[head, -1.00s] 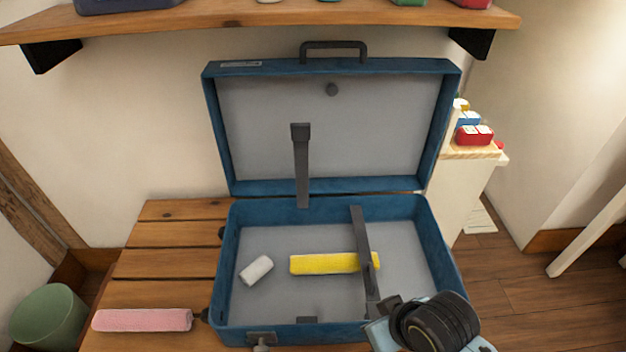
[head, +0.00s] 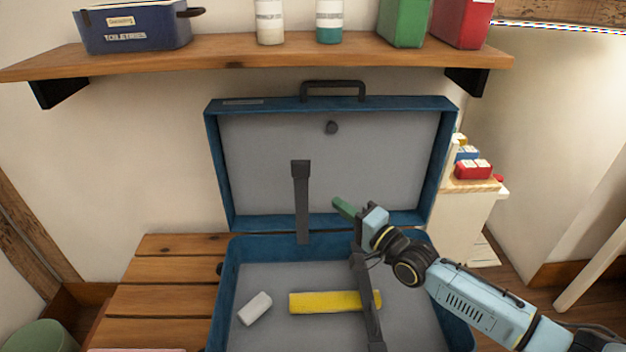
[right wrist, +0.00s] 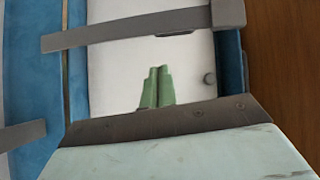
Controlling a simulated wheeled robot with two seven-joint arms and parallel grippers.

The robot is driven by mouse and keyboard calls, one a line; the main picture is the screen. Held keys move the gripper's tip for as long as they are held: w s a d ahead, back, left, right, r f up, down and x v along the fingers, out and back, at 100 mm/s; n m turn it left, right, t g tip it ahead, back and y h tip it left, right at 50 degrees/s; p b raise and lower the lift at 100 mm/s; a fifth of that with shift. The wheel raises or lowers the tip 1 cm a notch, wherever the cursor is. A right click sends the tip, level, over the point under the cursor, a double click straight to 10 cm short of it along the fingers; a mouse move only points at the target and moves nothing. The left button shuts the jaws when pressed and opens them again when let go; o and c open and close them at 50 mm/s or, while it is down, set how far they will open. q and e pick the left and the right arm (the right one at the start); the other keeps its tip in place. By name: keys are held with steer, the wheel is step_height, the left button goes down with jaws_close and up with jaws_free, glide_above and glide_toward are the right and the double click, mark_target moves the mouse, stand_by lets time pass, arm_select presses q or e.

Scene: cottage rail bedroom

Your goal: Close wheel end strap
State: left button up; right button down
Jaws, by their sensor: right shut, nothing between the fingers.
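The open blue suitcase (head: 222,290) lies with its lid (head: 400,150) raised. A dark grey strap (head: 301,205) with a block-shaped end stands upright before the lid, at the left end where a small dark wheel (head: 220,269) shows. It also crosses the top of the right wrist view (right wrist: 140,28). A second strap (head: 370,315) runs front to back across the right part, over a yellow roll (head: 320,302). My right gripper (head: 345,208), with green fingers, is shut and empty, right of the upright strap and apart from it. Its fingers show in the right wrist view (right wrist: 157,88).
A white roll (head: 255,308) lies in the case at left. A wooden shelf (head: 240,55) with a toiletries box (head: 135,28) and bottles hangs above the lid. A white cabinet (head: 465,215) stands at right. The slatted bench (head: 165,270) left of the case is mostly bare.

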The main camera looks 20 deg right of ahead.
mark_target(302, 204)
steer(key=w+a+r+m+t+b, duration=0.1)
steer(key=w+r+b, duration=0.25)
steer(key=w, duration=0.75)
arm_select(q)
steer(key=d+r, duration=0.1)
steer(key=r, duration=0.2)
steer(key=w+d+r+p, duration=0.1)
steer(key=r, duration=0.1)
steer(key=shift+d, duration=0.3)
arm_select(e)
steer(key=s+a, duration=0.3)
steer(key=shift+a+f, duration=0.1)
steer(key=shift+f, duration=0.15)
steer(key=shift+s, duration=0.1)
